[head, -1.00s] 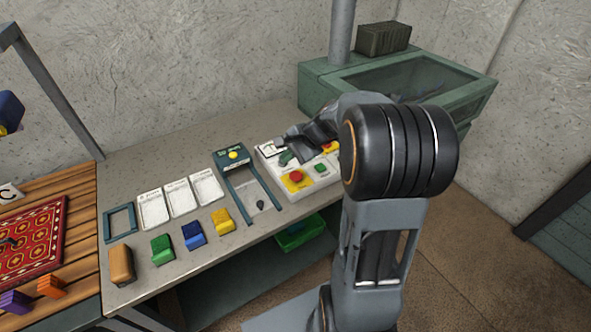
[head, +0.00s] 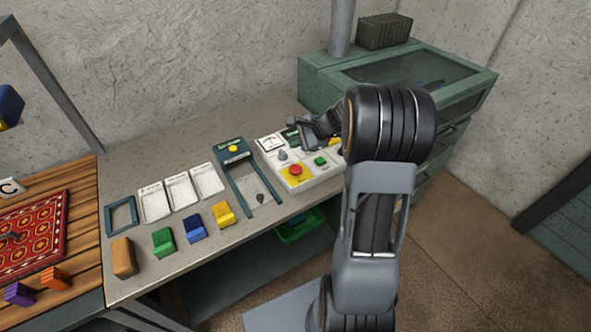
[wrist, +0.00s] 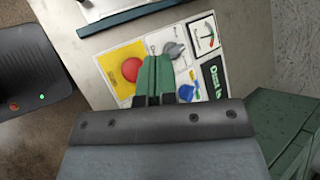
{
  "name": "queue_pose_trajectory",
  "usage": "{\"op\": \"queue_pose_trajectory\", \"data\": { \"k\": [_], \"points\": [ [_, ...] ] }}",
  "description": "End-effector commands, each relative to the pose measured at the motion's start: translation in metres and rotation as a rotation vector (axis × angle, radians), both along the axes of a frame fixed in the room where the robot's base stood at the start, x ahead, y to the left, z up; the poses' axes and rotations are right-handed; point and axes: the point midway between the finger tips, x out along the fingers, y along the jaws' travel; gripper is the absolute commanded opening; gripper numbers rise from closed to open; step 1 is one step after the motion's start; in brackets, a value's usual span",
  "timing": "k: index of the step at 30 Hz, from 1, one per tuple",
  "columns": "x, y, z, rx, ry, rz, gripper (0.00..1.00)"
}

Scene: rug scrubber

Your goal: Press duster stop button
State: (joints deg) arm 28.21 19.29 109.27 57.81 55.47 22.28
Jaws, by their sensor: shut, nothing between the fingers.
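A white control panel (head: 318,178) sits at the right end of the bench. It carries a round red button on a yellow plate (head: 295,170), a small green button (head: 320,160), a grey knob (head: 282,155) and a gauge (head: 269,142). Another yellow part (head: 335,142) is partly hidden by my arm. My gripper (head: 298,122) is shut and empty above the panel's back edge, apart from the red button. In the wrist view, my green fingertips (wrist: 154,72) appear over the panel, beside the red button (wrist: 131,69). A blue part (wrist: 188,92) and a "Dust" label (wrist: 214,76) lie right of them.
A teal frame with a yellow button (head: 233,150) stands left of the panel. White cards (head: 180,190) and coloured blocks (head: 194,231) line the bench. A green glass-topped cabinet (head: 420,70) stands behind. A patterned rug (head: 35,225) lies on the wooden table at left.

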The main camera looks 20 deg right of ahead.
Motion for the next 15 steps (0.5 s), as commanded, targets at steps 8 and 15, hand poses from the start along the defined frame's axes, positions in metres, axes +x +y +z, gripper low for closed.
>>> {"op": "queue_pose_trajectory", "data": {
  "k": [8,15],
  "points": [
    [0.000,0.000,-0.033,0.001,0.001,0.000,0.00],
    [0.000,0.000,-0.064,0.000,0.000,0.000,0.00]
  ]
}}
